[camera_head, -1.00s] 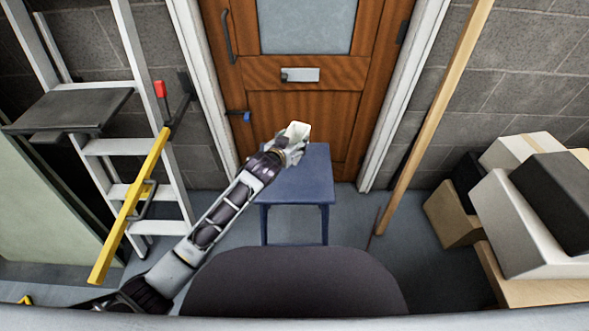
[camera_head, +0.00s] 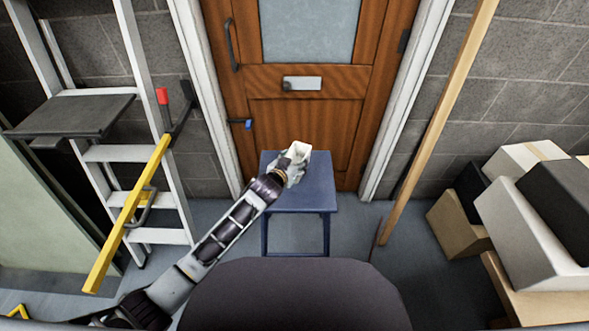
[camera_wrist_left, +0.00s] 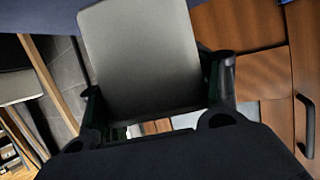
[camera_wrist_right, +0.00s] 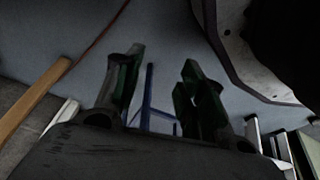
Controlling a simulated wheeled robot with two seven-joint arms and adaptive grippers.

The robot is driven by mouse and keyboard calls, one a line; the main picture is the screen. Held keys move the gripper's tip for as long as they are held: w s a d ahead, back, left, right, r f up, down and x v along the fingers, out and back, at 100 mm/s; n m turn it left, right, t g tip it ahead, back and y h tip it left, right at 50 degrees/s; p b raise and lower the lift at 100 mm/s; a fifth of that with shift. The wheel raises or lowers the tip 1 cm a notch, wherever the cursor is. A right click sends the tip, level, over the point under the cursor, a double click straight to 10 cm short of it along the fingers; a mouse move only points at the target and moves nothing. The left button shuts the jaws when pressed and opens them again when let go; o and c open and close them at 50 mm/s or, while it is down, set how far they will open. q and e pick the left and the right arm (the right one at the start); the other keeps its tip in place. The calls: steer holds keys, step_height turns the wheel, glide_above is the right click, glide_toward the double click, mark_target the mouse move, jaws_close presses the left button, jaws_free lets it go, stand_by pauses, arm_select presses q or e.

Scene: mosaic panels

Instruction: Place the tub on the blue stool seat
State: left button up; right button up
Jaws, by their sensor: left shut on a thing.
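The tub (camera_head: 299,149) is small, white and open at the top. In the head view it shows at the far edge of the blue stool seat (camera_head: 313,194). I cannot tell whether it touches the seat. My left gripper (camera_head: 292,168) is shut on the tub. In the left wrist view the tub's pale grey side (camera_wrist_left: 145,55) fills the space between the fingers. My right gripper (camera_wrist_right: 158,88) shows only in its own wrist view. It is open and empty, with a blue stool leg (camera_wrist_right: 148,95) beyond its fingers.
A wooden door (camera_head: 310,125) stands behind the stool. A stepladder (camera_head: 125,152) and a yellow bar (camera_head: 128,215) are at the left. A wooden pole (camera_head: 440,125) leans at the right, beside stacked boxes (camera_head: 525,220). The seat's near part is bare.

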mark_target(296, 163)
arm_select(q)
steer(key=shift+f, duration=0.3)
steer(key=shift+f+b, duration=0.55)
steer(key=shift+f, duration=1.25)
arm_select(e)
steer(key=shift+w+a+r, duration=0.2)
steer(key=shift+a+r, duration=0.05)
steer(key=shift+r, duration=0.5)
steer(key=shift+w+a+r, duration=0.2)
steer(key=shift+a+r, duration=0.05)
steer(key=shift+r, duration=0.5)
arm_select(q)
steer(key=o, duration=1.2)
steer(key=shift+f, duration=0.1)
steer(key=shift+c, duration=0.2)
arm_select(e)
steer(key=shift+w, duration=0.1)
